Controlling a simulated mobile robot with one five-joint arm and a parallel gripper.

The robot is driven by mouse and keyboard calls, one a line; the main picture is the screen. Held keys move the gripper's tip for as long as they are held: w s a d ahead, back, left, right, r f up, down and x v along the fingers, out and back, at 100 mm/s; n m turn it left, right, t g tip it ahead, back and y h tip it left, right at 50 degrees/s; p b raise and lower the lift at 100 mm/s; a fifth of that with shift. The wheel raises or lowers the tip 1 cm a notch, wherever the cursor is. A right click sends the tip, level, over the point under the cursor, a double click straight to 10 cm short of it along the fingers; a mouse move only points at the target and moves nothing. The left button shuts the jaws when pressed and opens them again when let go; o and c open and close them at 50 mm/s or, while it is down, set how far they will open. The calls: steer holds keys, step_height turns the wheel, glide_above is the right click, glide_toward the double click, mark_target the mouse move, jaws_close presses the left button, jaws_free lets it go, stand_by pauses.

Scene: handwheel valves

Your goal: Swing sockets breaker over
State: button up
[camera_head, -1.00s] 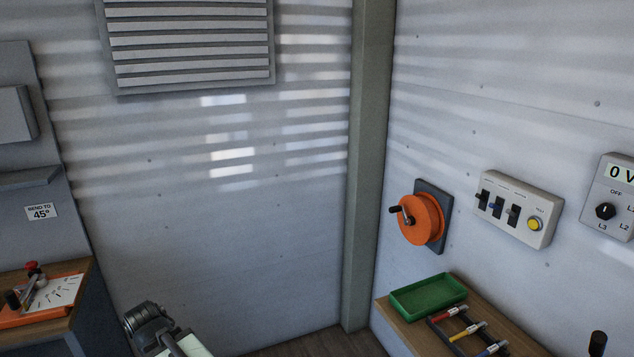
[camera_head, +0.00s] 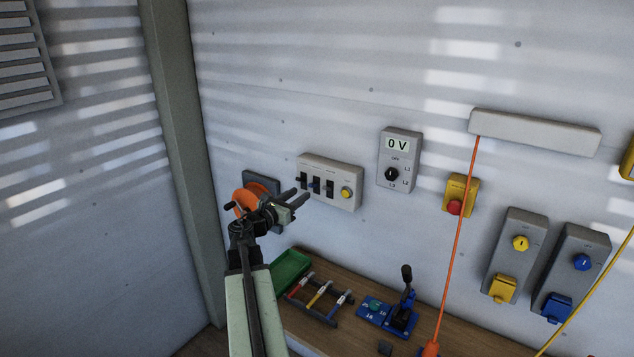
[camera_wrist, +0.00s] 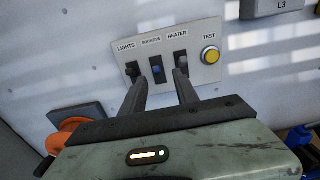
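The breaker panel (camera_head: 341,170) is a pale box on the wall with three switches and a yellow test button. In the wrist view the panel (camera_wrist: 196,70) shows the labels LIGHTS, SOCKETS and HEATER. My gripper (camera_wrist: 164,76) is open and empty in front of the panel. Its two fingers are apart, left and right of the sockets breaker in the wrist view. I cannot tell whether either finger touches a switch.
Below, a wooden bench (camera_head: 350,342) carries a green tray (camera_head: 290,268) and a rack of coloured tools (camera_head: 319,299). An orange cord (camera_head: 460,230) hangs farther right.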

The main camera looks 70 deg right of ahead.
mark_target(310, 186)
steer(key=x, duration=0.7)
steer(key=shift+w+d+f, duration=0.15)
steer(key=shift+d, duration=0.2)
jaws_close()
